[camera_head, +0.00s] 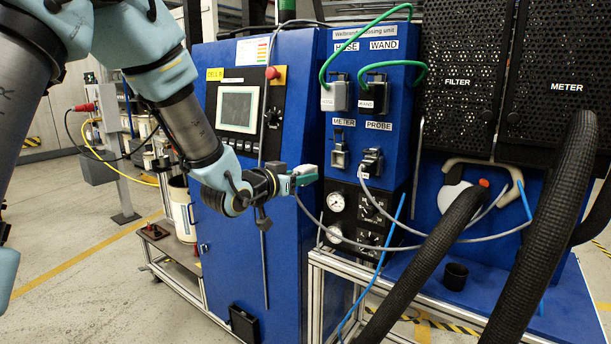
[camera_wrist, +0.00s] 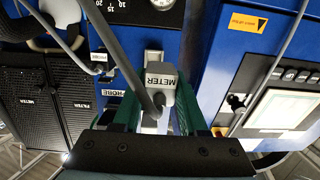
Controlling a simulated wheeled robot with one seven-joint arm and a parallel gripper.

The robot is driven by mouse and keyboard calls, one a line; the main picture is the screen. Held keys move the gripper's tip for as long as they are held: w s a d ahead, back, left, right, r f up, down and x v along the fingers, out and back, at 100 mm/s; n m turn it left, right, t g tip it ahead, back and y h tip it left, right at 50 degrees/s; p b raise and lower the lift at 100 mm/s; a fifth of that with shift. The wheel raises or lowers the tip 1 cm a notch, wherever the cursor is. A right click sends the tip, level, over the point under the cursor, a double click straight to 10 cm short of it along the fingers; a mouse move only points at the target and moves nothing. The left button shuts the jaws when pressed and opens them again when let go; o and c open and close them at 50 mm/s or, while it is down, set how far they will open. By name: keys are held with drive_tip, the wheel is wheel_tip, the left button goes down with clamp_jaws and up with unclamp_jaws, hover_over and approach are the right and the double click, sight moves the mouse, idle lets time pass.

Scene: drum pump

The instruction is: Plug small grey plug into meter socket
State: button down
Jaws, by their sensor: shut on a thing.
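My gripper (camera_head: 290,182) is shut on the small grey plug (camera_head: 306,173), in front of the blue panel and left of the meter socket. In the wrist view the plug (camera_wrist: 161,82), marked METER, sits between the green fingers of my gripper (camera_wrist: 157,100), with a grey cable leading from it. The meter socket (camera_head: 340,152) is a grey housing under the METER label (camera_head: 343,122) in the head view. The plug is apart from it, lower and to the left.
A plug sits in the probe socket (camera_head: 371,161) just right of the meter socket. Two grey plugs with green cables fill the hose socket (camera_head: 336,95) and wand socket (camera_head: 373,93) above. Gauges (camera_head: 336,202) lie below. Thick black hoses (camera_head: 545,230) rise at the right.

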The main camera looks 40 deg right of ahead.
drive_tip(key=shift+s+d+r, duration=0.3)
drive_tip(key=shift+s+d, duration=0.1)
drive_tip(key=p, duration=0.2)
approach(341, 160)
drive_tip(key=shift+w+a+f, duration=0.1)
drive_tip(key=shift+a+f, duration=0.3)
drive_tip(key=shift+f, duration=0.15)
drive_tip(key=shift+b, duration=0.35)
drive_tip(key=shift+w+d, duration=0.1)
drive_tip(key=shift+d, duration=0.35)
drive_tip(key=shift+d+b, duration=0.25)
drive_tip(key=shift+b, duration=0.8)
idle(0.8)
drive_tip(key=shift+r+b+x, duration=0.15)
drive_tip(key=shift+b+x, duration=0.2)
drive_tip(key=shift+x, duration=0.65)
drive_tip(key=shift+r+b+x, duration=0.15)
drive_tip(key=shift+b+x, duration=0.15)
drive_tip(key=shift+x, duration=0.65)
idle(1.9)
